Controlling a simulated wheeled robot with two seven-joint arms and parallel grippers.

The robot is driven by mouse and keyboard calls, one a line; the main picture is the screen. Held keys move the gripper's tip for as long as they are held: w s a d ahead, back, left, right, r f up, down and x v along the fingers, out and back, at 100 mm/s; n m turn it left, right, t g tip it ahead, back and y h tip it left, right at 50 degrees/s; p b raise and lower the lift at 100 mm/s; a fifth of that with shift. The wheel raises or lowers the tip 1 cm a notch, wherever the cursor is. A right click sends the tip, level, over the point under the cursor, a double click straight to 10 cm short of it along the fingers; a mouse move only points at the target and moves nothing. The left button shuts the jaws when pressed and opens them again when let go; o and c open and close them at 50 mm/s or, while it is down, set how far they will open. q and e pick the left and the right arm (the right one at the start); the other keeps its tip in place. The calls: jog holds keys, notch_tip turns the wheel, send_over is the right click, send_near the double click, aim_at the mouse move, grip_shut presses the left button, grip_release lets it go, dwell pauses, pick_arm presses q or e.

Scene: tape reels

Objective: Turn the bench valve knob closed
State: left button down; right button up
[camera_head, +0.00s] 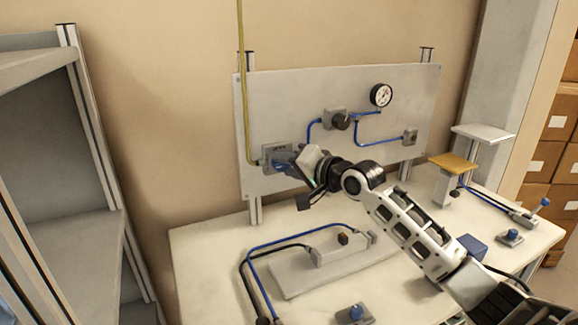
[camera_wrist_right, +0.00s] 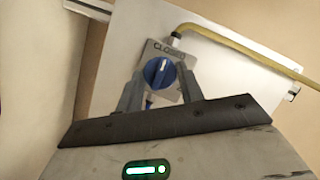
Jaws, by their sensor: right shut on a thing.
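The blue valve knob (camera_wrist_right: 157,74) sits on a grey plate (camera_wrist_right: 153,49) with the lettering "CLOSED" near its top. The knob's white mark points up, roughly toward that lettering. My right gripper (camera_wrist_right: 160,82) is shut on the knob, with one finger on each side of it. In the head view, the right gripper (camera_head: 284,162) reaches the plate (camera_head: 268,150) at the lower left of the grey panel and hides most of the knob. My left gripper is not in view.
The upright panel (camera_head: 290,100) also carries a gauge (camera_head: 381,95), a dark knob (camera_head: 341,121) and blue tubes. A yellow pipe (camera_head: 242,80) runs down to the valve plate. The bench (camera_head: 210,250) holds a hose fixture (camera_head: 345,248) and small blue-knobbed parts. A shelf (camera_head: 70,240) stands left.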

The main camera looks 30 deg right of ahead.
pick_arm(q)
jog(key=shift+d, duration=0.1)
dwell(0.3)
pick_arm(e)
jog(key=o, duration=1)
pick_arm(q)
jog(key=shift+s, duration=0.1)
pick_arm(e)
jog(key=shift+s, duration=0.15)
pick_arm(q)
jog(key=b, duration=0.1)
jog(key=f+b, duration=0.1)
jog(key=b, duration=0.1)
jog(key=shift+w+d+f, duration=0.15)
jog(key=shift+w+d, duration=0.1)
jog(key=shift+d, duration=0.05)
pick_arm(e)
jog(key=v, duration=1.5)
jog(key=shift+s+r, duration=0.2)
jog(key=shift+s, duration=0.15)
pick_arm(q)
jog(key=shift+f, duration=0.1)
